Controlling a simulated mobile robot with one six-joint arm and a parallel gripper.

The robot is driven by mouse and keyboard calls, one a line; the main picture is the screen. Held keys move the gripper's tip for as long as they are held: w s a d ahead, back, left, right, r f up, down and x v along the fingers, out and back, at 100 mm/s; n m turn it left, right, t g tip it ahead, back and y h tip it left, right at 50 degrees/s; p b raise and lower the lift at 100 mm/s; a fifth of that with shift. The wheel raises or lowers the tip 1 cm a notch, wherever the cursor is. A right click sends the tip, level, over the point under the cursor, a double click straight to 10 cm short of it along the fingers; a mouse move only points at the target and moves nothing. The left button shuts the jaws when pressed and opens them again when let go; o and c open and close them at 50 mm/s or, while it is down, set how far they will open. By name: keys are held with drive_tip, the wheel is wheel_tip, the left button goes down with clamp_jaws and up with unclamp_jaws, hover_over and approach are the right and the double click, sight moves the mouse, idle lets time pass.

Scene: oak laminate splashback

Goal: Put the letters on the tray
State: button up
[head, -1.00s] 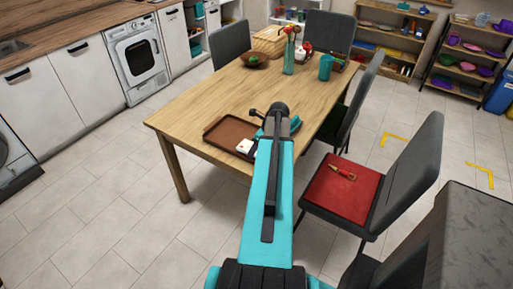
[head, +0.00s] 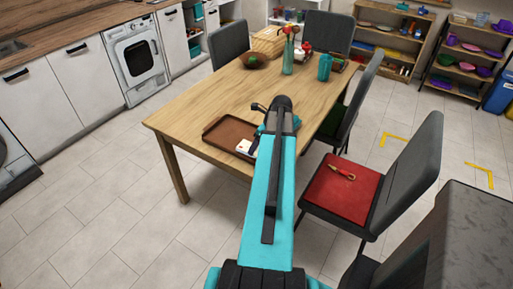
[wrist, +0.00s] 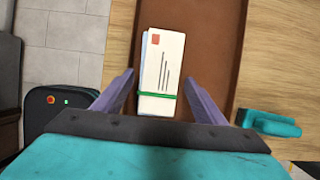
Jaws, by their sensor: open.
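The letters (wrist: 162,70) are a white bundle with a red stamp mark and a green band around it. They lie on the brown tray (wrist: 215,50), within its rim as seen from the wrist. In the head view the letters (head: 243,147) show at the near right part of the tray (head: 212,127), partly beside my arm. My gripper (wrist: 158,74) is open, with one finger on each side of the bundle in the wrist view, apart from it. In the head view my arm hides most of the gripper.
The tray sits at the near edge of the wooden table (head: 195,110). A turquoise object (wrist: 268,123) lies right of the tray in the wrist view. A bowl (head: 254,61), a vase (head: 288,62) and a turquoise bottle (head: 325,67) stand farther back. Chairs surround the table.

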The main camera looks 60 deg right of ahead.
drive_tip(key=b+v, duration=0.1)
drive_tip(key=v, duration=0.8)
drive_tip(key=shift+b, duration=0.35)
idle(0.5)
